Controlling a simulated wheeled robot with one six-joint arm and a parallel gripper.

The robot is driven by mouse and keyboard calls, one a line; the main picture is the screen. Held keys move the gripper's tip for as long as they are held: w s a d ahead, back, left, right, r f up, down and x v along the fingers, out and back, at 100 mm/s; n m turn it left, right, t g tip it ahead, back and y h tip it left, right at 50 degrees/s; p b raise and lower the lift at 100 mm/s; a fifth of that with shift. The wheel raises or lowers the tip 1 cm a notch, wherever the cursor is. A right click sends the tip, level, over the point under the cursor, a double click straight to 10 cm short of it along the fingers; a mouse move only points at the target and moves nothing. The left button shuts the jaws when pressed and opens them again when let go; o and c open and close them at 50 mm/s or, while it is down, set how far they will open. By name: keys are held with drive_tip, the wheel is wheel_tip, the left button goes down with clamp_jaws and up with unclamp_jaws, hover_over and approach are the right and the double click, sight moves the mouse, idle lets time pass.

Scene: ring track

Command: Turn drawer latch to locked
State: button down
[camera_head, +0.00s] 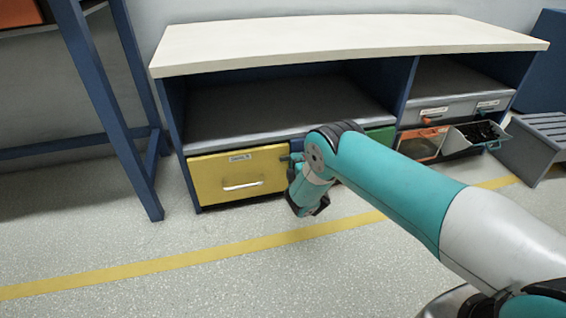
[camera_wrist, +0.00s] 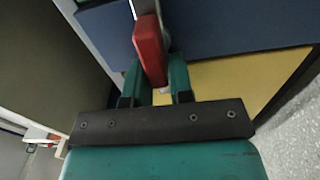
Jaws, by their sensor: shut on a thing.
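The red latch lever (camera_wrist: 150,48) stands between the two teal fingers of my gripper (camera_wrist: 160,78) in the wrist view. My gripper is shut on it. Its pale grey mount (camera_wrist: 142,6) shows at the top edge of the wrist view. A blue front (camera_wrist: 225,28) lies beside the latch, and the yellow drawer (camera_wrist: 212,84) is close by. In the head view the yellow drawer (camera_head: 215,183) is closed, with a light bar handle. My wrist is at its right edge and hides the latch there; I cannot read the latch's set position.
The workbench has a pale top (camera_head: 345,40). A green drawer (camera_head: 381,136) is partly behind my arm. At right are an orange-framed bin (camera_head: 421,146), an open tilted bin (camera_head: 480,135) and a grey step stool (camera_head: 530,145). The floor at front left is clear.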

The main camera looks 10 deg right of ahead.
drive_tip(key=shift+f+n, duration=0.1)
drive_tip(key=shift+n, duration=0.2)
drive_tip(key=c, duration=1.1)
unclamp_jaws()
drive_tip(key=shift+s, duration=0.1)
drive_tip(key=shift+s+d+p, duration=0.2)
drive_tip(key=shift+s+p, duration=8.4)
drive_tip(key=shift+p, duration=1.35)
